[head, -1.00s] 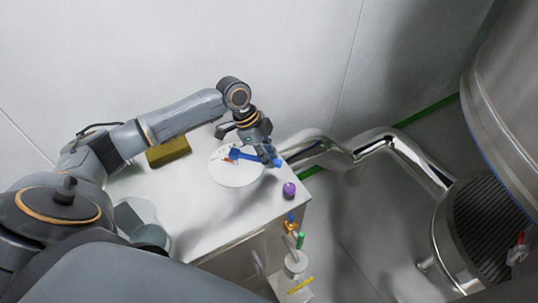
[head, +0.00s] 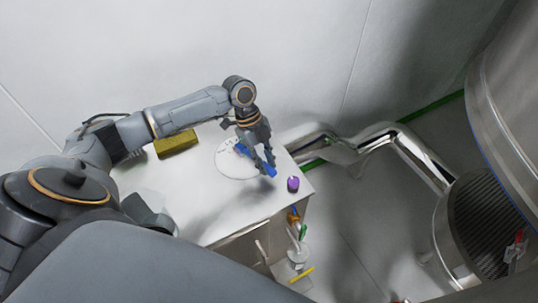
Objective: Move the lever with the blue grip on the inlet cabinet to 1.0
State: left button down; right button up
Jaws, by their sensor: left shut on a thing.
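The inlet cabinet (head: 195,205) is white, with a round white dial plate (head: 228,170) on its top. The lever with the blue grip (head: 268,170) lies across the dial, pointing down and to the right. My left gripper (head: 262,160) reaches down from above and is shut on the lever's blue grip. The fingers hide part of the lever, and the dial marks are too small to read. My right gripper is not in view.
A purple knob (head: 293,184) stands near the cabinet's right edge. A yellow block (head: 177,143) sits at the back. Green and yellow handles (head: 301,273) are at the front side. Shiny pipes (head: 400,150) run behind on the right.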

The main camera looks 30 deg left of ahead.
pick_arm(q)
jog(key=shift+s, duration=0.25)
jog(key=shift+m, duration=0.3)
jog(key=c, duration=1.2)
grip_release()
jog(key=v, duration=1.2)
